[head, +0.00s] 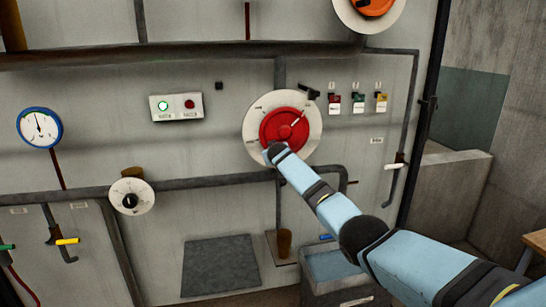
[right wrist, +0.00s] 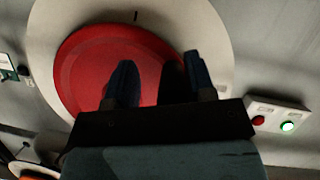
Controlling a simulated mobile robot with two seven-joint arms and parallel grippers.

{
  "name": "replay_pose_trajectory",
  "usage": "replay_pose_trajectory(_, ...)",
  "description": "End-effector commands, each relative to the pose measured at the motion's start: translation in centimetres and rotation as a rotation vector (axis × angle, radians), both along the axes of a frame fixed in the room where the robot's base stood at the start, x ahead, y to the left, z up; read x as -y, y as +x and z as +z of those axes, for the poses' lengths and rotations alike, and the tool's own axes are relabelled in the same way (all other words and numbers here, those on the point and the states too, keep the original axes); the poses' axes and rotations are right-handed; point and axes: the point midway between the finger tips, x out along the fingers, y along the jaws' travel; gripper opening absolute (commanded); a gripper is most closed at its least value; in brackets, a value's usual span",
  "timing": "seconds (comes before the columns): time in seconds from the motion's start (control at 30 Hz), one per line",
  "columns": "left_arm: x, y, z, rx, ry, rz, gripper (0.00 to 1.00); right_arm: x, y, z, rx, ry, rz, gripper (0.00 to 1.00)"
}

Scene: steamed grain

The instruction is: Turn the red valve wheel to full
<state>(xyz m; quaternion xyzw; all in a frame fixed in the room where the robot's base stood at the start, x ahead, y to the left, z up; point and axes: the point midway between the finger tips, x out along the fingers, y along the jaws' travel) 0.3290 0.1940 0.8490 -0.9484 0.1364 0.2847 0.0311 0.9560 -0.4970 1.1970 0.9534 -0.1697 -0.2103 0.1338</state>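The red valve wheel (head: 285,128) is a round red disc on a round white dial plate (head: 254,112) on the panel. A short pale mark shows on its upper right. My right gripper (head: 275,150) is at the wheel's lower left edge, partly hiding it. In the right wrist view the red wheel (right wrist: 85,65) lies behind the two dark fingers of my right gripper (right wrist: 160,75). The fingers stand apart, with red and a dark patch between them; whether they touch the wheel cannot be told. My left gripper is not in view.
A box with a lit green and a red lamp (head: 176,106) is left of the wheel. A blue-rimmed gauge (head: 40,128), a white knob dial (head: 131,197) and an orange wheel (head: 372,5) are on the panel. Small switches (head: 358,103) sit right. Pipes run across the panel.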

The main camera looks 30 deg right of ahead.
Motion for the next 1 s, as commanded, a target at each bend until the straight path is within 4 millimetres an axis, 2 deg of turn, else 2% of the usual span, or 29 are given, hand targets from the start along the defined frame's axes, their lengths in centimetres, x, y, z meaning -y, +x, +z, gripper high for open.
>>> replay_pose_trajectory(0.27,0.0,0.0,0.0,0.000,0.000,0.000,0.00,-0.3,0.0,-0.4,-0.004,0.002,0.003,0.51)
replay_pose_trajectory(0.47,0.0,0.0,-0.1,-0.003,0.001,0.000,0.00,-0.7,-0.8,-0.2,-0.004,0.002,0.004,0.51)
replay_pose_trajectory(0.77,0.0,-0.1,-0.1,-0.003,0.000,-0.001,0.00,-2.1,-4.2,1.2,-0.003,0.002,0.004,0.51)
replay_pose_trajectory(1.0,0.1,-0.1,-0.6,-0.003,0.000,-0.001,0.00,-3.6,-7.9,2.7,-0.001,0.001,0.004,0.51)
